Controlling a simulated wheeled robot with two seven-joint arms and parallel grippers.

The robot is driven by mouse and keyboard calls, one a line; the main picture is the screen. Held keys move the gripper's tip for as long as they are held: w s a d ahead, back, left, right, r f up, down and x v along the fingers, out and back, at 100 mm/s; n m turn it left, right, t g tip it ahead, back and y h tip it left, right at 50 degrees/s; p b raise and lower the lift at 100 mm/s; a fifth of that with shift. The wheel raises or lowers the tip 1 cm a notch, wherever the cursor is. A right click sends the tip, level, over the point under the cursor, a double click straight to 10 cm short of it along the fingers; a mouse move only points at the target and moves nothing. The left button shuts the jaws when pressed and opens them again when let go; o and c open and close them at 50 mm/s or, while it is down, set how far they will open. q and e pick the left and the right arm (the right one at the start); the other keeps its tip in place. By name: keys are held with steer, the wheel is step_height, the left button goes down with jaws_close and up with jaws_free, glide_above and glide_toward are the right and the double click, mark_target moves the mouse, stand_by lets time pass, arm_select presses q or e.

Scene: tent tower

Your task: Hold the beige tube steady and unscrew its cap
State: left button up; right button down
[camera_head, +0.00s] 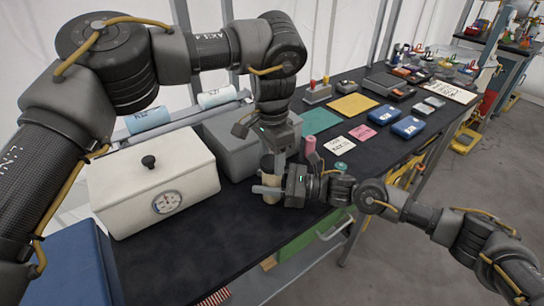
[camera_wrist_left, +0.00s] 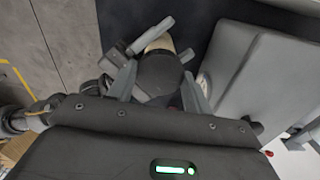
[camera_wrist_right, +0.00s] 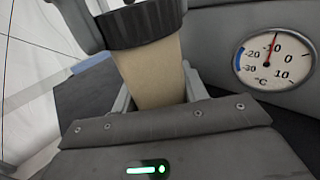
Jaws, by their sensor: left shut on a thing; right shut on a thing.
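The beige tube (camera_head: 271,199) stands upright at the table's front edge. My right gripper (camera_head: 272,189) comes in from the right and is shut around its body; the tube (camera_wrist_right: 150,77) also shows between the fingers in the right wrist view. The black ribbed cap (camera_wrist_right: 146,24) is on the tube's top end. My left gripper (camera_head: 270,158) reaches down from above and is shut on the cap. In the left wrist view the dark round cap (camera_wrist_left: 160,76) sits between its fingers. The cap's threads are not visible.
A white lidded box (camera_head: 155,180) with a round dial stands left of the tube, close by. A grey box (camera_head: 232,140) is behind it. A pink bottle (camera_head: 310,150) and several cards and small cases lie to the right. A blue box (camera_head: 62,265) is front left.

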mark_target(272, 161)
arm_select(q)
steer(key=shift+n, duration=0.5)
steer(key=shift+r, duration=0.25)
steer(key=shift+r, duration=0.9)
steer(key=shift+r, duration=2)
